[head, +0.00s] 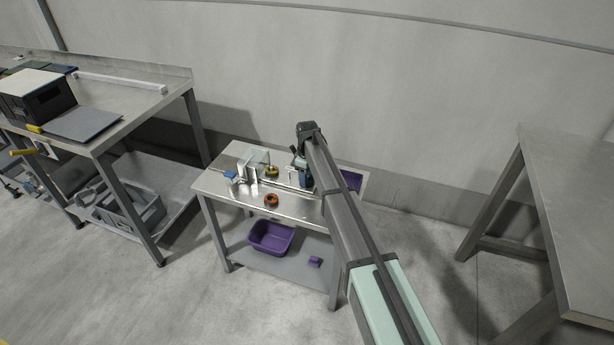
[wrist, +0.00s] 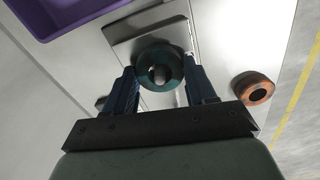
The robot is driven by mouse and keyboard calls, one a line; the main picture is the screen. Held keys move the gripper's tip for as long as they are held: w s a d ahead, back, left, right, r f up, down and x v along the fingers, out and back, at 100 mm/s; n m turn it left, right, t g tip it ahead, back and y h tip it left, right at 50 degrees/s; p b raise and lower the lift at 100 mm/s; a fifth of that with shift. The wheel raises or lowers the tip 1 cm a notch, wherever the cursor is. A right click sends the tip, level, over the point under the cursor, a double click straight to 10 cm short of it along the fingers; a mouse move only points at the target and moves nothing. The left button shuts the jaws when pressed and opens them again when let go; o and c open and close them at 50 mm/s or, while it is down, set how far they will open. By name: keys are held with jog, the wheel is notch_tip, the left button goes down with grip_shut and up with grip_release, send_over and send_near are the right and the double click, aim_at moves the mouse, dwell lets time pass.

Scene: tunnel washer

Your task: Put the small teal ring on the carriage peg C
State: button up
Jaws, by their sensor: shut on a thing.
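My gripper (wrist: 163,82) is shut on the small teal ring (wrist: 146,79), with a dark blue finger on either side of it in the wrist view. A pale round peg end (wrist: 162,73) shows through the ring's hole, over a grey metal carriage plate (wrist: 125,50). I cannot tell whether the ring is around the peg or just above it. In the head view my gripper (head: 305,183) is low over the right part of the small metal table (head: 235,190), and the ring is hidden there. No letter is readable on the peg.
An orange-brown ring (head: 271,200) lies near the table's front edge; it also shows in the wrist view (wrist: 253,89). A yellow ring (head: 272,171) is beside a pale machine block (head: 254,163). A purple bin (head: 351,180) is at the right end; another (head: 271,238) stands below.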

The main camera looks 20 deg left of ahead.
jog(key=o, duration=1.4)
jog(key=shift+r, duration=0.15)
jog(key=shift+r, duration=3.6)
